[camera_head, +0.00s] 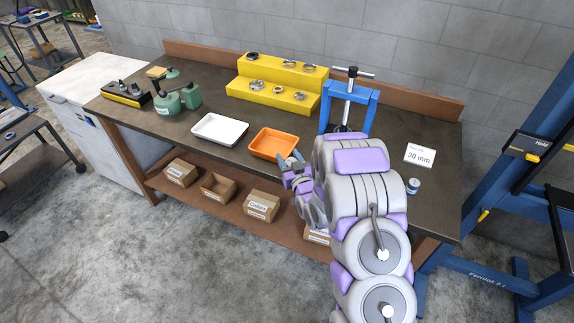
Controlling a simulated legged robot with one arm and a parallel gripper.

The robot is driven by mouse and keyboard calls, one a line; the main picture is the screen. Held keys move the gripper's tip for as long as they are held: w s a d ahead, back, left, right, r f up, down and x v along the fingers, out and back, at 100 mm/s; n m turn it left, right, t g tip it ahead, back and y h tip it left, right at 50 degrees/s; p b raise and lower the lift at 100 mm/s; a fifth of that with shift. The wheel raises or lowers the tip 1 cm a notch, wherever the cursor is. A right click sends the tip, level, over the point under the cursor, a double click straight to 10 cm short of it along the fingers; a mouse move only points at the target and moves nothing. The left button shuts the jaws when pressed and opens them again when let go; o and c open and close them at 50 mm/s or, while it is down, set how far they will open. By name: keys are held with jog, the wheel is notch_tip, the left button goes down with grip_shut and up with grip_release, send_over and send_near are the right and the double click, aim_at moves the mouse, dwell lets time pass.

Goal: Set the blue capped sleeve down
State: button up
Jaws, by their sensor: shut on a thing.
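My gripper (291,160) is over the front edge of the workbench, just right of and close to the orange tray (273,143). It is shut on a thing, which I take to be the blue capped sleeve. The held piece is too small and too covered by the jaws and wrist to make out its cap or tilt. A small round grey-blue piece (413,186) stands apart on the bench at the right, below the 30 mm card (420,155).
A white tray (219,130) lies left of the orange one. A yellow stepped stand (275,90) holds several rings. A blue press (347,104) stands behind my arm. Green housings (177,98) are at the left. Labelled boxes (262,205) sit on the lower shelf.

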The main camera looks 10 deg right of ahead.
aim_at(287, 162)
jog(key=w+a, duration=0.2)
jog(key=a, duration=0.1)
jog(key=shift+f, duration=0.2)
jog(key=d+f, duration=0.1)
jog(key=d+f+b, duration=0.1)
jog(key=d+f, duration=0.1)
jog(key=shift+d+f, duration=0.15)
jog(key=shift+f, duration=0.15)
jog(key=shift+a+r, duration=0.1)
jog(key=shift+a, duration=0.95)
jog(key=o, duration=1.1)
jog(key=shift+a, duration=0.45)
jog(key=shift+o, duration=0.8)
jog(key=shift+d, duration=1.25)
jog(key=shift+s+a, duration=0.1)
jog(key=shift+a, duration=0.75)
jog(key=shift+s, duration=0.35)
jog(key=shift+s+d+r+p, duration=0.1)
jog(key=shift+s+d+p, duration=0.5)
jog(key=shift+s, duration=1.2)
jog(key=shift+s+d+f+p, duration=0.1)
jog(key=shift+s+d+p, duration=0.5)
jog(key=shift+s, duration=1.25)
jog(key=shift+s+d+r+p, duration=0.1)
jog(key=shift+s+d+p, duration=0.2)
jog(key=shift+s+p, duration=1.05)
